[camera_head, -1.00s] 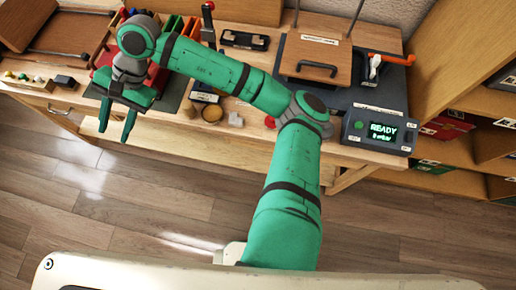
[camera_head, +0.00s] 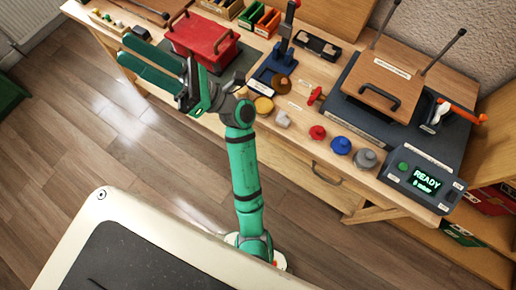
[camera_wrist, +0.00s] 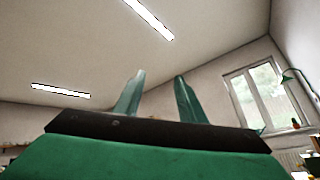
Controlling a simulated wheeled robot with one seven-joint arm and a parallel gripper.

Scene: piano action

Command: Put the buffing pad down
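My gripper (camera_head: 125,49) is open, with its two green fingers pointing to the upper left, in front of the workbench's left part. In the wrist view the fingers (camera_wrist: 155,80) stand apart with only ceiling and wall between them. No pad is held. A round yellow-tan disc (camera_head: 264,105) lies near the bench's front edge, right of my gripper. A brown round piece (camera_head: 284,84) sits at the foot of a dark blue stand (camera_head: 276,75). I cannot tell whether either is the buffing pad.
A red box with handles (camera_head: 204,42) stands behind my wrist. Red (camera_head: 317,132), blue (camera_head: 341,145) and grey (camera_head: 365,159) knobs line the bench front. A press with a wooden lid (camera_head: 384,87) and a READY display (camera_head: 427,181) stand right. The floor in front is clear.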

